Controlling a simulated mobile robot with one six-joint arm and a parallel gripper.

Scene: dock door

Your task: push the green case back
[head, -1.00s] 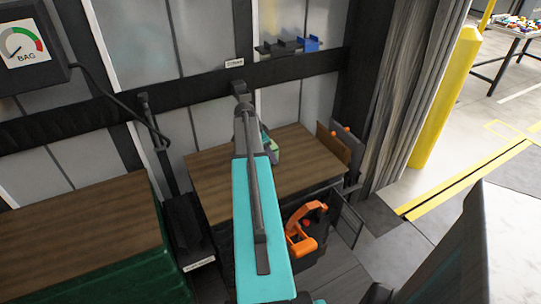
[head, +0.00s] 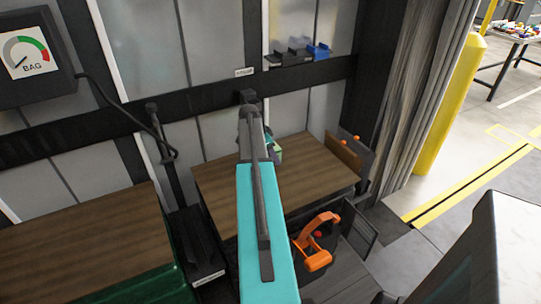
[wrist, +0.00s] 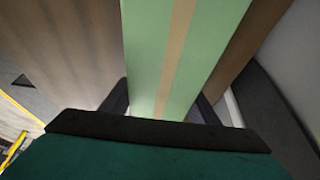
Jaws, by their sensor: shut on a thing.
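A light green case (wrist: 150,50) with a tan stripe fills the top middle of the wrist view. It lies between the two dark fingers of my gripper (wrist: 160,108), which are shut on it. In the head view a small part of the green case (head: 275,152) shows just right of my arm, at the back of a brown wooden top. My arm hides the rest of the case, and my gripper's fingers cannot be made out there.
The wooden top (head: 310,175) has free room right of the case. Brown and grey panels (head: 343,153) stand at its right end. An orange clamp-like tool (head: 318,242) sits in front, below. A dark rail (head: 200,92) crosses the wall behind. A second wooden top (head: 85,245) is left.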

